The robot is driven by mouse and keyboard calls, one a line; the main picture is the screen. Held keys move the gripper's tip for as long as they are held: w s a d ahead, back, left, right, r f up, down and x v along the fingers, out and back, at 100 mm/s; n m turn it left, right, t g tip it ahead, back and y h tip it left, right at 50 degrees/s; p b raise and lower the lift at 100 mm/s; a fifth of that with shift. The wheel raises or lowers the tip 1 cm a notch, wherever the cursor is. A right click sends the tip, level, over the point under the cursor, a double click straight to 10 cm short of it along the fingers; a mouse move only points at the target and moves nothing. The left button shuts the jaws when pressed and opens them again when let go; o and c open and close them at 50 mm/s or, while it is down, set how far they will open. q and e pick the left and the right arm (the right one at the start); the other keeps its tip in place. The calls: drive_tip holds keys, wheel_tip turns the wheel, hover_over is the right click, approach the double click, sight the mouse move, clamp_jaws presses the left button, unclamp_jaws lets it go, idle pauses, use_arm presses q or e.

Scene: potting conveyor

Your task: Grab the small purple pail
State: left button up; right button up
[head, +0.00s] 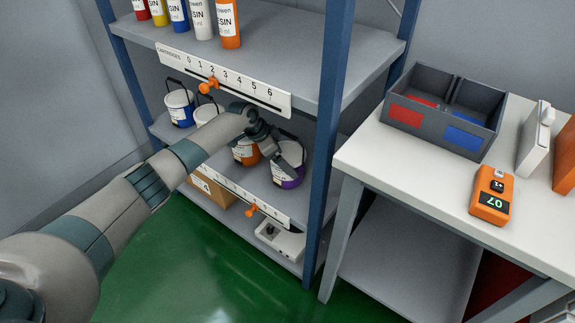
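The small purple pail (288,178) stands on the middle shelf, white with a purple band at its base. My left arm reaches in from the left, and its dark gripper (276,148) is at the pail's upper left. The gripper overlaps the pail's top in this view, so I cannot tell whether it touches the pail or its handle. The fingers are small and dark, and their opening is unclear. An orange-banded pail (246,153) stands just left of the purple one, partly hidden behind my gripper. My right gripper is out of view.
A blue pail (180,108) and a white pail (206,113) stand further left on the shelf. A blue rack post (326,140) rises right of the purple pail. The upper shelf with its number strip (222,81) overhangs. A white table (420,165) stands right.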

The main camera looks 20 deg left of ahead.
sight(287, 152)
use_arm(q)
drive_tip(key=shift+w+r, duration=0.1)
drive_tip(key=shift+r, duration=1.1)
drive_tip(key=shift+c, duration=0.2)
drive_tip(key=shift+r, duration=0.8)
drive_tip(key=shift+o, duration=0.2)
drive_tip(key=s+a, duration=1)
drive_tip(key=a, duration=0.4)
drive_tip(key=shift+s+a+f+p, duration=0.15)
drive_tip(key=shift+s+a+p, duration=0.15)
drive_tip(key=shift+s+p, duration=0.05)
drive_tip(key=shift+d, duration=0.1)
